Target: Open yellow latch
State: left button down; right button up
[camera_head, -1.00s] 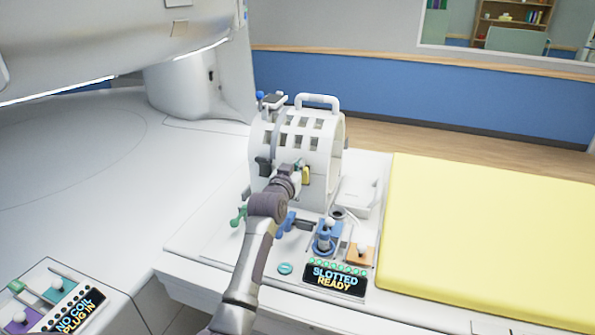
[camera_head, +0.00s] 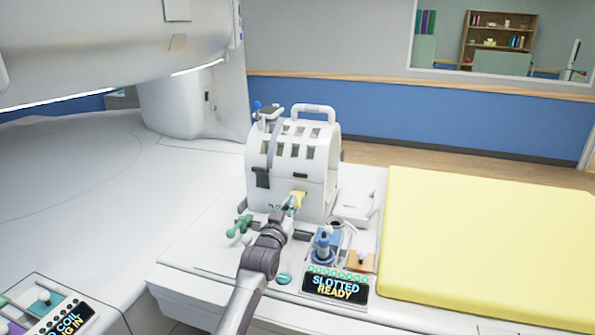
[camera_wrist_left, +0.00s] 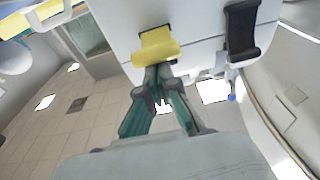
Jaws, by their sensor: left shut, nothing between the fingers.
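The yellow latch (camera_head: 298,198) is on the lower front of the white, arched coil (camera_head: 318,165). It sticks outward, below a small dark slot in the coil wall. My left gripper (camera_head: 289,213) is shut and empty, just below and in front of the latch. In the left wrist view the latch (camera_wrist_left: 157,46) shows as a yellow block with a wider lip, and the shut fingertips (camera_wrist_left: 160,74) are right at this lip. I cannot tell whether they touch it. My right gripper is not in view.
A black latch (camera_head: 261,178) is on the coil's left side. A green handle (camera_head: 239,226), a blue plug fixture (camera_head: 325,245) and a "SLOTTED READY" display (camera_head: 335,285) lie near my left arm. A yellow pad (camera_head: 480,240) fills the right side. The scanner bore (camera_head: 120,45) overhangs the upper left.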

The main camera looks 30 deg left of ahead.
pick_arm(q)
jog(key=shift+f, duration=0.1)
jog(key=v, duration=1.2)
jog(key=shift+f, duration=0.1)
dwell(0.3)
